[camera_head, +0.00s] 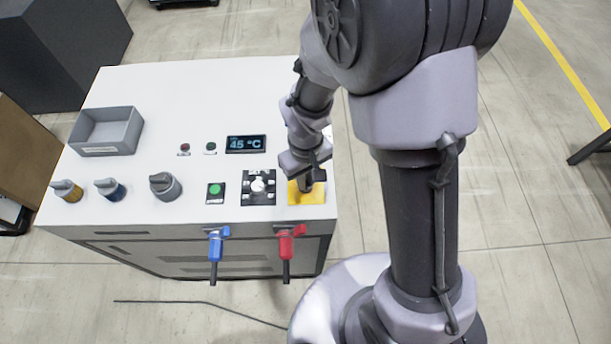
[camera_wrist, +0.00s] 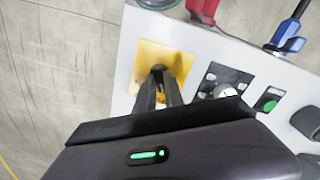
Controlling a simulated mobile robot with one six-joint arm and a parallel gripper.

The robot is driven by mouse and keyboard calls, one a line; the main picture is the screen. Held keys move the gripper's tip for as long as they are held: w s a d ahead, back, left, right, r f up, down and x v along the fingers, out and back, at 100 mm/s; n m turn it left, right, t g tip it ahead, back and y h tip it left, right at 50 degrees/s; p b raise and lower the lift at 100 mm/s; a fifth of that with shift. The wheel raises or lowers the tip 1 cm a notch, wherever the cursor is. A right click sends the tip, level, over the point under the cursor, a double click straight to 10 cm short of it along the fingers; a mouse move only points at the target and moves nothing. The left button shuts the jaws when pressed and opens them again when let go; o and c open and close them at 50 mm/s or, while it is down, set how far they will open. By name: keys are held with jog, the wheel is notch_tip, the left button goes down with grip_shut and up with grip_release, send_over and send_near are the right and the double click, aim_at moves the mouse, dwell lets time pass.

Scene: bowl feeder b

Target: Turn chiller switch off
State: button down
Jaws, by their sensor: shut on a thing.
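A white control cabinet (camera_head: 215,100) stands in front of me, with a yellow plate (camera_head: 305,198) at the near right corner of its top. I take this plate's switch as the chiller switch; its lettering is not readable. My gripper (camera_head: 306,184) points down over the plate. In the wrist view my gripper (camera_wrist: 159,73) has its dark fingers close together at the middle of the yellow plate (camera_wrist: 180,60). They are shut on the switch knob, which is mostly hidden between the fingers. Its turn position cannot be told.
Left of the plate are a black selector panel (camera_head: 258,200), a green button (camera_head: 216,190) and several knobs. A display (camera_head: 246,144) reads 45 °C. A blue valve (camera_head: 215,245) and a red valve (camera_head: 287,242) stick out in front. A grey tray (camera_head: 106,131) sits at the left.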

jog(key=shift+n, duration=1.5)
jog(key=c, duration=1.4)
grip_release()
jog(key=shift+c, duration=0.2)
notch_tip(320, 180, up, 17)
jog(key=p, duration=0.5)
jog(key=shift+r+p, duration=0.2)
jog(key=shift+p, duration=0.1)
